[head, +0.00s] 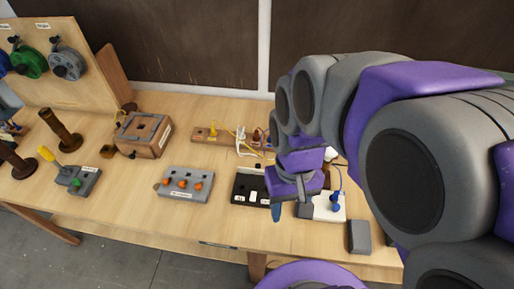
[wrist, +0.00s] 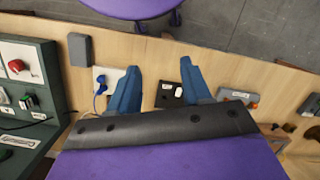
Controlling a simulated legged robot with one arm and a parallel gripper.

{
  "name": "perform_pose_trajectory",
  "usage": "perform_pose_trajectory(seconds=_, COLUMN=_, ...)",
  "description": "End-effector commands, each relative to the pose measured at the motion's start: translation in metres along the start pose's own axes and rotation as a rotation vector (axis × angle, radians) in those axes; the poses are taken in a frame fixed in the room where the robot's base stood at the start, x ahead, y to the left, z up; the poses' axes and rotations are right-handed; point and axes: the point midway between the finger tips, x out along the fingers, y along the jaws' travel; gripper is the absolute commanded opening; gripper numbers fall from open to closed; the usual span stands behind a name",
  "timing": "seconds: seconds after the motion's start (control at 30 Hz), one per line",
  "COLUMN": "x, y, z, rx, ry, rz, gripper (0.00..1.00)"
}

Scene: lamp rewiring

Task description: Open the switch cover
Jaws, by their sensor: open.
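My gripper (head: 290,208) is above the front part of the workbench, right of the black box (head: 246,190), and partly hides the bench behind it. In the wrist view my gripper (wrist: 160,70) has its two blue fingers spread wide with nothing between the tips. The black box (wrist: 168,96), with small white parts on top, shows beyond and between the fingers. A white plate (head: 322,213) with a blue plug (head: 336,200) is right of the gripper; the plate (wrist: 105,72) also shows beside a finger in the wrist view. I cannot tell which part is the switch cover.
A grey block (head: 360,237) stands near the front right edge. A grey box with orange knobs (head: 185,184) and a wooden box (head: 143,133) are to the left. Behind is a wooden strip (head: 207,136) with yellow wire. Bare bench (head: 120,200) lies at front left.

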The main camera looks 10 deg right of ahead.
Motion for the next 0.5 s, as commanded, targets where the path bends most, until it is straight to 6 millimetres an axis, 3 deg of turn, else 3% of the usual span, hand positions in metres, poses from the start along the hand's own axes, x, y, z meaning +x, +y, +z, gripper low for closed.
perform_pose_trajectory(seconds=0.5, x=-0.039, y=-0.005, z=-0.123, rx=0.056, ry=-0.058, rz=-0.1, gripper=0.48)
